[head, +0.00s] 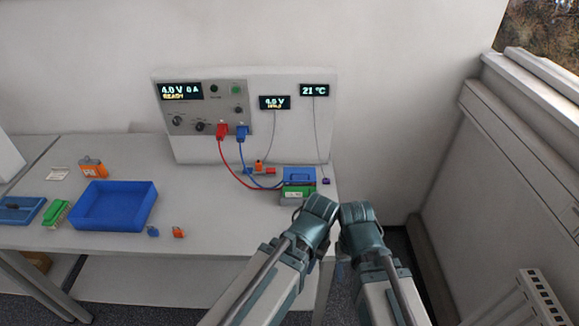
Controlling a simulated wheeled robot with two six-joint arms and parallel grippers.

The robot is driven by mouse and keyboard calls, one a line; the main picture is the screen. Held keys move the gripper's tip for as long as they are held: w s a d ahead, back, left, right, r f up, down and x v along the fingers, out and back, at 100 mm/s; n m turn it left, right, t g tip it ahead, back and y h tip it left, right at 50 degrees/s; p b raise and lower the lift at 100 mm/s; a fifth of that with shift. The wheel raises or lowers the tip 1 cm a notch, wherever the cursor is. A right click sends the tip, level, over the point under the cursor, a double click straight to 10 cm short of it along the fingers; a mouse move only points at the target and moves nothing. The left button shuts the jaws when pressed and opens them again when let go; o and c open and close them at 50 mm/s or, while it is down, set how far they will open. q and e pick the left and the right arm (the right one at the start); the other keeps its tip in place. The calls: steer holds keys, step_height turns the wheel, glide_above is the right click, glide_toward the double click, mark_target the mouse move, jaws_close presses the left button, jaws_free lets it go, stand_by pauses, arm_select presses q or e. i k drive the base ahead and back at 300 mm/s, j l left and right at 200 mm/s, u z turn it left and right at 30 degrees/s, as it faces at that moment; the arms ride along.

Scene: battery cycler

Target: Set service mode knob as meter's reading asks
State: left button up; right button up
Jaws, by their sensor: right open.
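The grey cycler panel (215,142) stands at the back of the bench. Its display (181,92) appears to read 4.0 V, 0 A, READY. Dark knobs sit on the panel, a left knob (177,121) and a middle knob (200,127). I cannot read their labels or pointer positions. A small meter (275,102) right of the panel shows a voltage and a smaller yellow line, too small to read surely. My right gripper (357,212) is open, off the bench's right end. My left arm's end (318,210) is beside it; its jaws cannot be made out. Both are away from the knobs.
Red (222,131) and blue (242,132) plugs run cables to a green-and-blue battery (297,188). A temperature display (314,90) reads 21 °C. A blue tray (115,207) and small orange parts lie on the left bench. The bench (215,205) before the panel is mostly clear.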

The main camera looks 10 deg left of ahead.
mark_target(176, 121)
steer(key=u, duration=1.25)
